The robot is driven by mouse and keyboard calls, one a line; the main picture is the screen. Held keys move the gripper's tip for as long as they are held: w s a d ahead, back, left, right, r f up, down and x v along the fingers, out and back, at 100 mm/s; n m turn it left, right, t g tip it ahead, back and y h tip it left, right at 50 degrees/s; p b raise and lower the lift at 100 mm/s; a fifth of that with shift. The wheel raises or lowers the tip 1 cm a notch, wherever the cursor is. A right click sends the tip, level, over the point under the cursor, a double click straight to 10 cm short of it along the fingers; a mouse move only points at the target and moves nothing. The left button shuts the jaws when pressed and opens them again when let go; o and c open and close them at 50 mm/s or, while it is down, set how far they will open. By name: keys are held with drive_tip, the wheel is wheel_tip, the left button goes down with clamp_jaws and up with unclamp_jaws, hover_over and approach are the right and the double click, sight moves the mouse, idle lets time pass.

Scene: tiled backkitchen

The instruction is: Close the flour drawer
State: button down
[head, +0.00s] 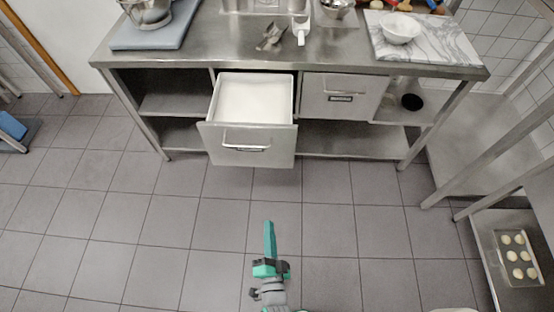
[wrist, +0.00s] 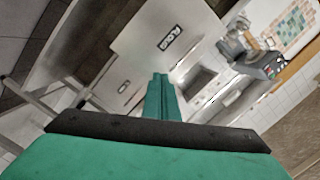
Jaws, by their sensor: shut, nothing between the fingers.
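The flour drawer (head: 247,143) is pulled out from the left bay under the steel counter in the head view. It is open, with white flour (head: 254,98) inside, a steel front and a bar handle with a label. In the wrist view a labelled drawer front (wrist: 170,38) appears tilted beyond my fingers; I cannot tell for certain which drawer it is. My gripper (head: 270,228), with green fingers, is in front of the drawer, well apart from it over the floor. Its fingers (wrist: 161,80) are together and empty in the wrist view.
A second drawer (head: 342,95) to the right is shut. The counter (head: 235,45) carries a mixer, utensils and a marble board (head: 425,42) with a bowl. A rack with a tray of dough rounds (head: 516,258) stands at the right. The tiled floor before the drawer is clear.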

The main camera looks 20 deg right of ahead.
sight(278, 152)
drive_tip(key=w+d+f+m+h, duration=0.1)
drive_tip(key=w+d+m, duration=0.1)
drive_tip(key=w, duration=0.7)
drive_tip(key=w+d+f+m, duration=0.1)
drive_tip(key=w+d+m, duration=0.2)
drive_tip(key=w, duration=0.6)
drive_tip(key=w+d+f+m+h, duration=0.1)
drive_tip(key=w+d+m, duration=0.2)
drive_tip(key=w, duration=0.6)
drive_tip(key=shift+d+f+h, duration=0.15)
drive_tip(key=shift+d+f, duration=0.05)
drive_tip(key=shift+d, duration=0.35)
drive_tip(key=shift+d+f+h, duration=0.15)
drive_tip(key=shift+d+f, duration=0.05)
drive_tip(key=shift+d, duration=0.3)
drive_tip(key=shift+w, duration=0.1)
